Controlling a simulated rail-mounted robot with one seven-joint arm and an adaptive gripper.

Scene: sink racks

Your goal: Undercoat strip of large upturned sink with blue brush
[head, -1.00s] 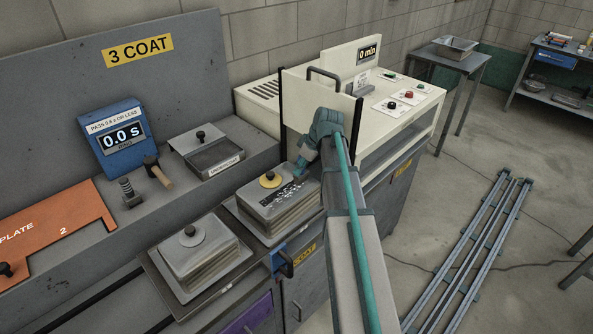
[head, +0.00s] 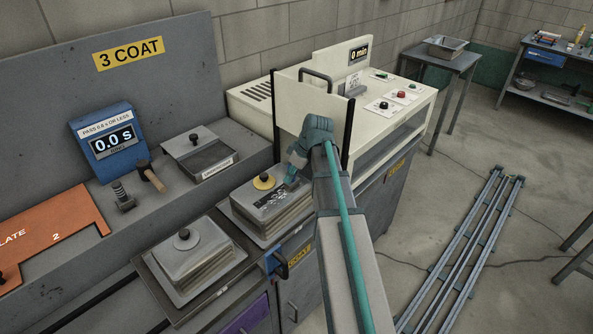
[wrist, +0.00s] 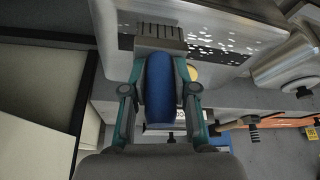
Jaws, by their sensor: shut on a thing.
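The upturned sink with the yellow knob (head: 248,209) sits on a tray at the front of the bench. A dark strip with white flecks (head: 273,199) lies across its top and shows in the wrist view (wrist: 225,45). My gripper (head: 294,176) is over the right end of this sink. In the wrist view it is shut on the blue brush (wrist: 160,85). The grey bristle head (wrist: 160,38) overlaps the sink by the speckled strip; I cannot tell if it touches. A second upturned sink with a grey knob (head: 205,262) stands to the left.
A cream machine (head: 375,100) with upright panels stands close behind and right of my gripper. An undercoat tray (head: 210,160), a timer reading 0.0 s (head: 112,145), a wooden-handled tool (head: 151,176) and an orange plate (head: 50,235) are on the left bench. Floor rails (head: 465,250) lie at right.

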